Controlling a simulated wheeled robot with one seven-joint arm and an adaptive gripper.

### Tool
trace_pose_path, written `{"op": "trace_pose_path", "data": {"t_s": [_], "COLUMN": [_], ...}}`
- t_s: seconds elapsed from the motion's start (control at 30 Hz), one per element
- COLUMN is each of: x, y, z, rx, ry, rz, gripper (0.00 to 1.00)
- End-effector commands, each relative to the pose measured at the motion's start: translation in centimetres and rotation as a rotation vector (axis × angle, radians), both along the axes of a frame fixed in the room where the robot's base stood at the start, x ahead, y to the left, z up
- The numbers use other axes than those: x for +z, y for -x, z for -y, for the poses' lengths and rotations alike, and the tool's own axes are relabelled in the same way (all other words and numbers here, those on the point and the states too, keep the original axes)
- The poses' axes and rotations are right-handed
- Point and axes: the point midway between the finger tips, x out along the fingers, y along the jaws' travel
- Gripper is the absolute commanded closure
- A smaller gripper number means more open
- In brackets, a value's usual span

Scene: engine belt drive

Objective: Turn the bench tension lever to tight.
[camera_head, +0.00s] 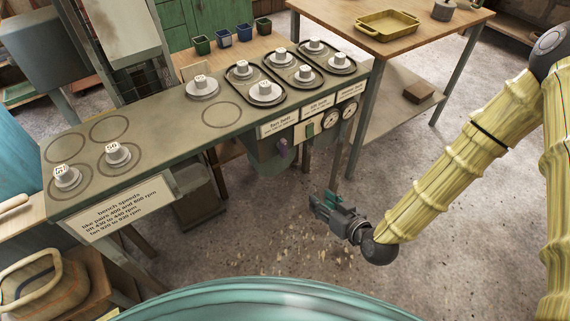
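The bench (160,125) has a green-grey top and stands left of centre. On its front, under the right half, hangs a small purple handle (283,148), which may be the tension lever. A small green part (310,130) sits to its right on a pale plate, and I cannot tell what it is. No tight or loose marking is readable. My gripper (318,206), dark grey with teal fingers, hangs over the floor, in front of and below the handle in the picture, apart from the bench. Its finger opening is too small to tell.
Numbered pulleys stand on the bench, some in black-rimmed trays (282,86). A wooden table (440,25) with a yellow tray (388,25) stands behind right. The floor around my gripper is open.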

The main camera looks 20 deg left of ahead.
Motion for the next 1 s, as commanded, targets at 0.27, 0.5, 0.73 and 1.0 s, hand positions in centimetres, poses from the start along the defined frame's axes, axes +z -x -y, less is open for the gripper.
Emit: {"op": "trace_pose_path", "data": {"t_s": [0.27, 0.5, 0.73, 1.0], "x": [2.4, 4.6, 4.9, 4.8], "y": [-3.9, -4.9, -5.9, -8.6], "z": [-5.2, -6.7, -8.2, -11.5], "rx": [0.073, 0.093, 0.095, 0.094], "ry": [-0.15, -0.207, -0.211, -0.21], "rz": [0.296, 0.408, 0.419, 0.419], "gripper": [0.61, 0.61, 0.61, 0.61]}}
